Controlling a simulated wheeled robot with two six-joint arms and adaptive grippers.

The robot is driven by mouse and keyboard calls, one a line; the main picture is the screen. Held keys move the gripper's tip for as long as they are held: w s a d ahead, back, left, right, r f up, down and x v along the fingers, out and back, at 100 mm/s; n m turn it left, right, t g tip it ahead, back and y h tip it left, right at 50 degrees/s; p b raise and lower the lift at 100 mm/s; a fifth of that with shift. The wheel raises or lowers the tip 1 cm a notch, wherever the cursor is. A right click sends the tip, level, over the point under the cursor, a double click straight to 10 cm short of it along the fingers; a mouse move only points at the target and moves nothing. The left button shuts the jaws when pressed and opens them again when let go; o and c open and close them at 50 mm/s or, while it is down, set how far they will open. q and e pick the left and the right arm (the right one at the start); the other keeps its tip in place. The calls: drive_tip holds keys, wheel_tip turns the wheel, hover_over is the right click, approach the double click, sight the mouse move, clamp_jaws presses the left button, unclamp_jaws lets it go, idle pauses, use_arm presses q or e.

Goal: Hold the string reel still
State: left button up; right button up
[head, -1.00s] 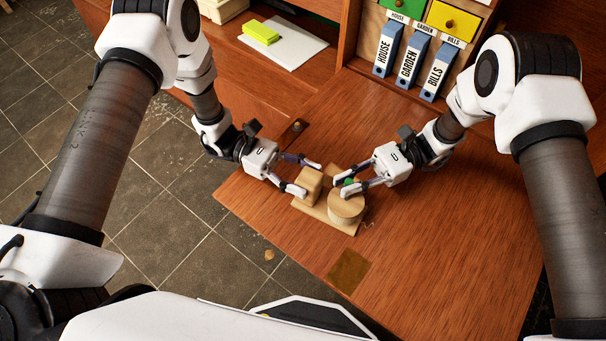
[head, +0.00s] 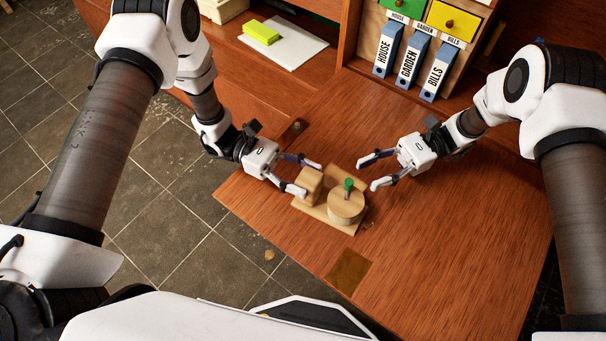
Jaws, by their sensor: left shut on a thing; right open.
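The string reel is a light wooden device on the fold-down desk. It has a flat base board (head: 325,215), an upright wooden block (head: 309,185) on its left and a round drum (head: 346,206) on its right. A green-topped peg (head: 348,186) stands up from the drum. My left gripper (head: 305,177) is shut on the wooden block, with one finger on each side of it. My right gripper (head: 370,173) is open and empty, to the right of the drum and apart from it.
A dark square patch (head: 348,270) lies near the desk's front edge. Blue binders (head: 410,62) stand at the back under green and yellow drawers (head: 452,20). White paper (head: 284,46) with a yellow block (head: 261,33) lies at back left. The desk's right side (head: 460,250) is clear.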

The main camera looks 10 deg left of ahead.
sight(348, 190)
clamp_jaws()
drive_tip(key=s+d+m+t+y, duration=0.1)
drive_tip(key=d+m+t, duration=0.1)
drive_tip(key=d+t, duration=0.1)
drive_tip(key=s+d+m+t+y, duration=0.1)
drive_tip(key=d+m+t, duration=0.1)
drive_tip(key=d+t, duration=0.1)
drive_tip(key=s+d+f+m+t+y, duration=0.1)
drive_tip(key=d+m+t+y, duration=0.1)
drive_tip(key=d+t, duration=0.1)
drive_tip(key=shift+d+f+t, duration=0.1)
drive_tip(key=shift+d+t, duration=0.1)
drive_tip(key=shift+t, duration=0.2)
drive_tip(key=s+d+m+t, duration=0.2)
drive_tip(key=s+t, duration=0.1)
drive_tip(key=s+m+t, duration=0.1)
drive_tip(key=m+t, duration=0.1)
drive_tip(key=shift+s+d+r+h, duration=0.3)
drive_tip(key=shift+d, duration=0.1)
drive_tip(key=shift+s+r+m+t, duration=0.1)
drive_tip(key=shift+s+m+t, duration=0.2)
drive_tip(key=shift+t, duration=0.1)
drive_tip(key=x, duration=1.4)
